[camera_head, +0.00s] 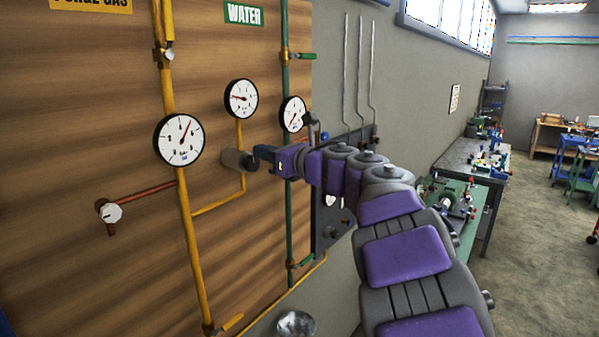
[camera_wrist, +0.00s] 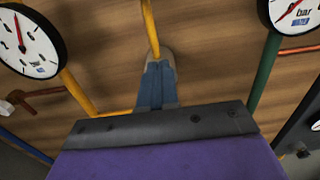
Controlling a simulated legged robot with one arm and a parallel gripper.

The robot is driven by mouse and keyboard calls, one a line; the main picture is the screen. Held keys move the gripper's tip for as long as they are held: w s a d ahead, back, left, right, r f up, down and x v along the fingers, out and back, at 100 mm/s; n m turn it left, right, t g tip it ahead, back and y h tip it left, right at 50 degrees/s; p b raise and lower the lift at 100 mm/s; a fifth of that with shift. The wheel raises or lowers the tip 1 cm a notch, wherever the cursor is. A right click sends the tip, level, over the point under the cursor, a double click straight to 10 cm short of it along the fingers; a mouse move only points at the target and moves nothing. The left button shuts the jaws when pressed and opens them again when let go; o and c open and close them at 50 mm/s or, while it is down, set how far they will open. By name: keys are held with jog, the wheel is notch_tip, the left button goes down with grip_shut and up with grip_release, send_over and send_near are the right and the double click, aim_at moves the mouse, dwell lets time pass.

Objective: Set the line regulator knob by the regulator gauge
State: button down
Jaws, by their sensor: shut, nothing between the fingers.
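The grey cylindrical knob (camera_head: 232,160) sticks out from the wooden panel. A short yellow pipe runs from it up to a round white gauge (camera_head: 241,98), whose red needle points left. The gauge's numbers are too small to read. My gripper (camera_head: 259,155) is shut and empty, just right of the knob's front end in the head view. In the wrist view its blue fingers (camera_wrist: 157,84) lie together and point at the knob (camera_wrist: 158,56), hiding most of it. I cannot tell whether they touch it. The gauge above the knob is outside the wrist view.
A larger gauge (camera_head: 179,139) is at left on a yellow pipe (camera_head: 172,90). Another gauge (camera_head: 292,114) is on the green WATER pipe (camera_head: 285,75), close to my arm. A red pipe with a white round handle (camera_head: 109,212) is lower left. Workbenches (camera_head: 470,160) stand at right.

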jog(key=shift+s+a+f, duration=0.1)
jog(key=shift+a+f, duration=0.1)
jog(key=shift+a, duration=0.3)
jog(key=shift+a+f, duration=0.15)
jog(key=shift+a, duration=0.35)
jog(key=shift+d+r, duration=0.1)
jog(key=b+v, duration=0.3)
jog(key=v, duration=0.3)
jog(key=shift+d+r+b, duration=0.2)
jog(key=shift+r+b, duration=0.15)
jog(key=shift+r, duration=0.05)
jog(key=shift+a, duration=0.2)
